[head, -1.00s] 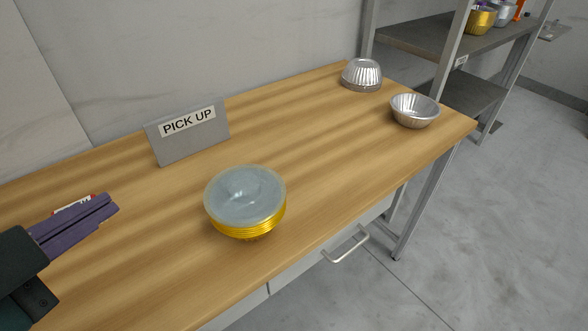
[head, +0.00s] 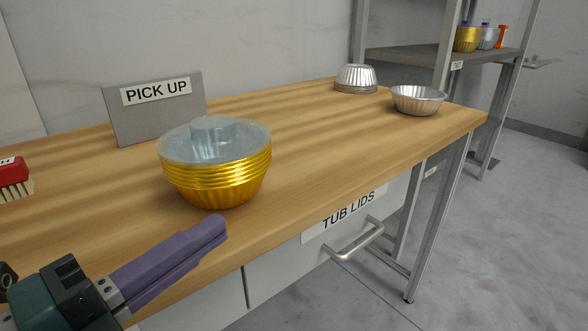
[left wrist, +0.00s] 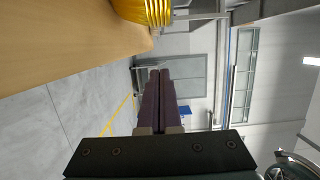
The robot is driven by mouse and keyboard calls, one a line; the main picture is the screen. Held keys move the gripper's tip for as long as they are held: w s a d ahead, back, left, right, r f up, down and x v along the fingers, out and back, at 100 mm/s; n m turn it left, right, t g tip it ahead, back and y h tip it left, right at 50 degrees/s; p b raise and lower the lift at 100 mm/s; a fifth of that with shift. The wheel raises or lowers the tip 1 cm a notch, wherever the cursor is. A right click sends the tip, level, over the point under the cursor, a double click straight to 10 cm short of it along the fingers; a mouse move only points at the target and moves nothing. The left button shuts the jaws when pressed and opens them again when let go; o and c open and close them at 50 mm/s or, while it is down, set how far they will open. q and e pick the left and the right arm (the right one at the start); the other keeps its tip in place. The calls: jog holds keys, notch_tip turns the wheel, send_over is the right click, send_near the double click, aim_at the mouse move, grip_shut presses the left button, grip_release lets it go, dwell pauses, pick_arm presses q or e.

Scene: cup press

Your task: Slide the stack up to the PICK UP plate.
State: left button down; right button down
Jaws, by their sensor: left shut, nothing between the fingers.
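The stack of gold tubs (head: 215,182) stands upright on the table with a clear lid (head: 225,142) on top. The grey PICK UP plate (head: 155,107) stands behind it and to the left, with a short strip of wood between them. My left gripper (head: 218,229) is shut and empty at the front edge of the table, on the near side of the stack and apart from it. The left wrist view shows the closed fingers (left wrist: 158,98) side by side, with the gold stack (left wrist: 142,10) at the top. My right gripper is not in view.
The wooden table (head: 310,150) is clear right of the stack. Silver tubs (head: 356,78) and a silver bowl (head: 417,100) stand at its far right. A red brush (head: 14,178) lies at the left. The TUB LIDS drawer handle (head: 355,241) sticks out below the edge.

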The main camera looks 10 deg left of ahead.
aim_at(220, 167)
pick_arm(q)
jog(key=w, duration=0.9)
jog(key=shift+d+b, duration=0.2)
jog(key=shift+b, duration=0.1)
jog(key=shift+w+a, duration=0.2)
jog(key=shift+a, duration=0.05)
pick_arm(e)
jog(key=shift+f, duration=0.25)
